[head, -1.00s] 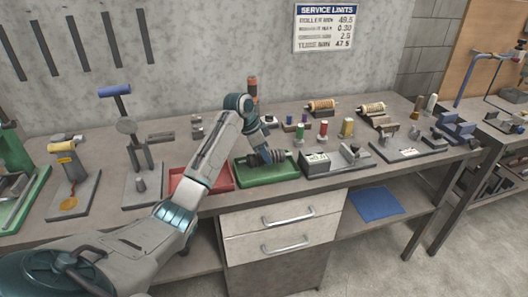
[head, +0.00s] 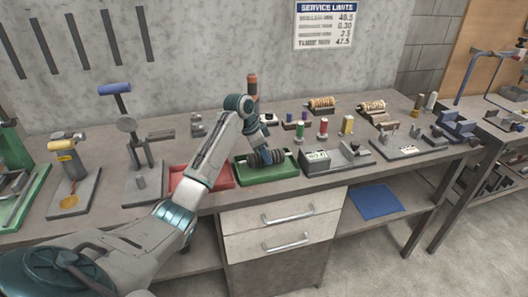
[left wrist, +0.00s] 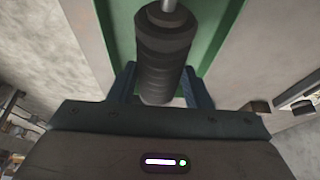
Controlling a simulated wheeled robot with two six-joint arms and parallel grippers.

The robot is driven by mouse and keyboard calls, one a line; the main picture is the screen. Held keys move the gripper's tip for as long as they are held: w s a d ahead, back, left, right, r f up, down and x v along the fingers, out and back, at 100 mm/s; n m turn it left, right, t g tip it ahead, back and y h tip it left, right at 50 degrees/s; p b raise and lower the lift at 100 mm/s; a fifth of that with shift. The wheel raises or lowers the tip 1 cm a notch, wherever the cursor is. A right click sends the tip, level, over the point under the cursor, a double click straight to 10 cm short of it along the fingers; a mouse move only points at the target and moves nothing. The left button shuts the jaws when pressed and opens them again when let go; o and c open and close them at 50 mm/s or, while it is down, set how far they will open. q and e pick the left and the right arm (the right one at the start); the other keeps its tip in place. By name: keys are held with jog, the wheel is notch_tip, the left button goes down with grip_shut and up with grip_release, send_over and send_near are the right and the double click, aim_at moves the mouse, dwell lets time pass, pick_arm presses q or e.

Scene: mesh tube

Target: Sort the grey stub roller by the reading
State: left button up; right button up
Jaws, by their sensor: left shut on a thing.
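The grey stub roller (head: 268,156), dark and ribbed, is at the green tray (head: 288,172). In the left wrist view the roller (left wrist: 165,45) has a bright metal shaft at its far end, and green tray surface (left wrist: 122,30) shows behind it. My left gripper (head: 262,152) is shut on the roller, with a finger on each side of it in the left wrist view. I cannot tell whether the roller touches the tray floor. A red tray (head: 226,182) stands just left of the green one. A gauge block with a small display (head: 316,158) stands to its right. My right gripper is not in view.
A grey fixture plate (head: 400,148) lies at the right. A post stand (head: 140,160) is left of the red tray. A limits chart (head: 324,25) hangs on the wall.

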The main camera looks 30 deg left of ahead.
pick_arm(q)
jog(key=shift+f, duration=0.2)
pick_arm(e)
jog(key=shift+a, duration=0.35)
pick_arm(q)
jog(key=shift+f, duration=0.4)
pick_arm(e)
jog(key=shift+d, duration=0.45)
pick_arm(q)
jog(key=shift+f, duration=0.3)
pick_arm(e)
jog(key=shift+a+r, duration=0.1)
pick_arm(q)
jog(key=o, duration=0.9)
jog(key=shift+c, duration=0.2)
jog(key=o, duration=0.4)
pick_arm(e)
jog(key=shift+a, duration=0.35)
pick_arm(q)
jog(key=shift+o, duration=0.2)
